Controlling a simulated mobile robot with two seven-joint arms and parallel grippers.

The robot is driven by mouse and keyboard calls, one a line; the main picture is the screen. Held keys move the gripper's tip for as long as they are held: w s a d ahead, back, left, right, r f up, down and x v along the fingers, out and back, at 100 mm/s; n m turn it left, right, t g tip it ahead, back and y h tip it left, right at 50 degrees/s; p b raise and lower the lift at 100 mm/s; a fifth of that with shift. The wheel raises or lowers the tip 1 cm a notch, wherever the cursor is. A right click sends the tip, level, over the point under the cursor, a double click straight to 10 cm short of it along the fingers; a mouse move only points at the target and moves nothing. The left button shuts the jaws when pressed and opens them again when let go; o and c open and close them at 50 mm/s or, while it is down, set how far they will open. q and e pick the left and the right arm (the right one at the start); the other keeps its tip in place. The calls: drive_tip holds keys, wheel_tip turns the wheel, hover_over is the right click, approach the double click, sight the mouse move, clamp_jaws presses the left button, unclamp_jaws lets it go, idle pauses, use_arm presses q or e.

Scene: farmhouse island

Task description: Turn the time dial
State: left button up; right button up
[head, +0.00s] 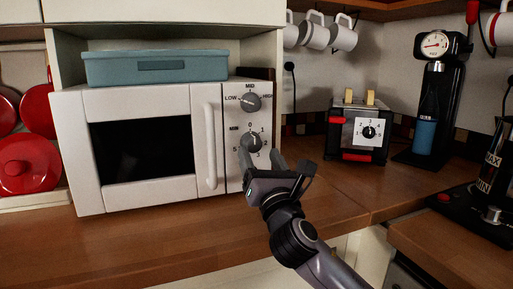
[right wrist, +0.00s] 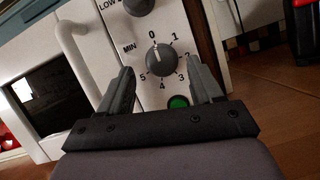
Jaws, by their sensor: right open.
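The time dial (head: 251,142) is the lower grey knob on the white microwave's (head: 91,193) right panel, ringed by numbers 0 to 5 with MIN beside it. In the right wrist view the dial (right wrist: 162,58) has its white mark pointing up near 0. My right gripper (head: 262,158) is open and empty just in front of the panel, below the dial. In the right wrist view its fingers (right wrist: 160,80) stand apart on either side, with the dial beyond and between their tips. My left gripper is not in view.
The power knob (head: 250,102) sits above the dial, and the door handle (head: 210,146) to its left. A green button (right wrist: 178,102) is below the dial. A toaster (head: 358,131) stands to the right. A blue box (head: 155,67) lies on top. The front counter is clear.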

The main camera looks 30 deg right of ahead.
sight(255, 145)
drive_tip(key=shift+x, duration=1.75)
drive_tip(key=c, duration=1)
drive_tip(key=shift+c, duration=0.2)
drive_tip(key=shift+m, duration=0.4)
